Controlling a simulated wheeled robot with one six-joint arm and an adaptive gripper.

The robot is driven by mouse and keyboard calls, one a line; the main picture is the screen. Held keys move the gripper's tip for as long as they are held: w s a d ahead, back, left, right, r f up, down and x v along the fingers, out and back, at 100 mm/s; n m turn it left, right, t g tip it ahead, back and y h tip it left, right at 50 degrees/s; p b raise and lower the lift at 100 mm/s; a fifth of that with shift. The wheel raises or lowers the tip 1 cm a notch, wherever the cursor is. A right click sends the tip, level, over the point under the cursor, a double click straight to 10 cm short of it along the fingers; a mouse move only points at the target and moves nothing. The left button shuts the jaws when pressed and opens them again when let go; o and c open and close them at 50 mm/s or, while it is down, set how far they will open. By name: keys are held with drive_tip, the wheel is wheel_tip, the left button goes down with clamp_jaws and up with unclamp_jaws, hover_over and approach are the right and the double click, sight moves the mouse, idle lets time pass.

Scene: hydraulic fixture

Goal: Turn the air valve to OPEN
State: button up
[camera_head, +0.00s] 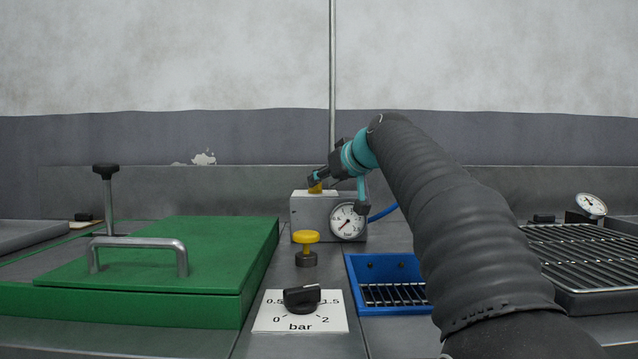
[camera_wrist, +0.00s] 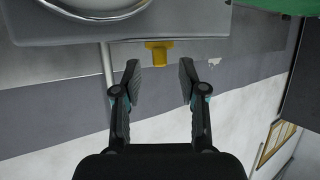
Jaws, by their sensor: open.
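A grey box (camera_head: 312,215) with a round bar gauge (camera_head: 347,221) stands at the back of the counter. A small yellow part (camera_head: 316,188), probably the air valve's handle, sits on top of the box. My gripper (camera_head: 313,181) is right at this yellow part in the head view and partly hides it. In the wrist view, my open gripper (camera_wrist: 160,72) has empty space between its fingers. The yellow handle (camera_wrist: 158,54) shows just beyond the fingertips, between their lines. I cannot tell whether they touch it. No OPEN marking is readable.
A yellow mushroom knob (camera_head: 306,238) and a black dial (camera_head: 301,298) on a white bar scale stand in front of the box. A green lid (camera_head: 160,260) with a metal handle is left. A blue tray (camera_head: 395,268) and a metal grate (camera_head: 585,255) are right.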

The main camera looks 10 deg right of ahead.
drive_tip(key=shift+x, duration=1.55)
clamp_jaws()
